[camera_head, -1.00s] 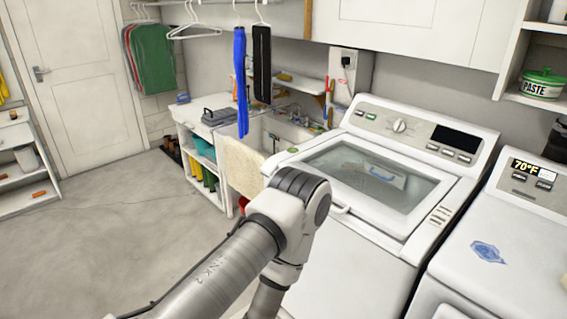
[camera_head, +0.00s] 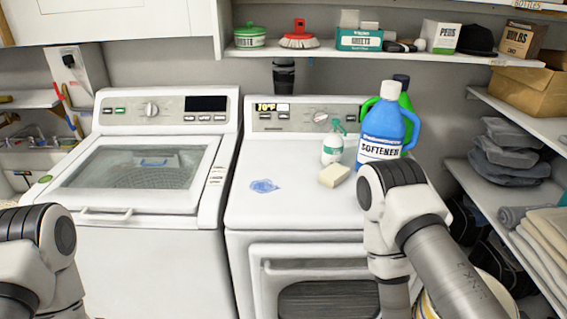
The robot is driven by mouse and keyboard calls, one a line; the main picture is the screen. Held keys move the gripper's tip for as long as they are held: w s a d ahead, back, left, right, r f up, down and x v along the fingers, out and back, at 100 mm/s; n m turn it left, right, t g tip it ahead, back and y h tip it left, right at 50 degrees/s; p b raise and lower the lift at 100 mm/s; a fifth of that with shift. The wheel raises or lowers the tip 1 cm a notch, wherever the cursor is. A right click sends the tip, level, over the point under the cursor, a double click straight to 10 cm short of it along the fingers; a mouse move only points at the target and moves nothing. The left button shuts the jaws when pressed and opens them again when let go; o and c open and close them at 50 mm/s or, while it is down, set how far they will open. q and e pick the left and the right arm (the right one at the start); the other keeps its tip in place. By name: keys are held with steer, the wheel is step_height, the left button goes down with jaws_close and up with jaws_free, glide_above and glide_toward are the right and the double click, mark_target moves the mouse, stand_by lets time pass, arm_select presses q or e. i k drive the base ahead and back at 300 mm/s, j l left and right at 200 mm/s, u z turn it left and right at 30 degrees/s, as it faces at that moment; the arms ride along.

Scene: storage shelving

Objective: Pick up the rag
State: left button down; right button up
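No item stands out clearly as the rag. A small flat blue patch (camera_head: 264,186) lies on top of the right-hand white machine (camera_head: 290,210); I cannot tell whether it is cloth or a smear. Dark grey folded cloths (camera_head: 510,150) are piled on the right shelf, with beige folded cloths (camera_head: 548,240) below them. My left arm shows at the lower left and my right arm at the lower right, in front of the machine. Both grippers are out of view, so their state and distance from any cloth are hidden.
A pale yellow block (camera_head: 334,174), a spray bottle (camera_head: 333,144) and a blue softener bottle (camera_head: 382,130) stand on the right machine. The lidded washer (camera_head: 150,165) is on the left. A wall shelf (camera_head: 330,52) with boxes hangs above. The right machine's left top is mostly clear.

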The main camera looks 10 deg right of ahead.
mark_target(334, 175)
steer(key=z, duration=0.75)
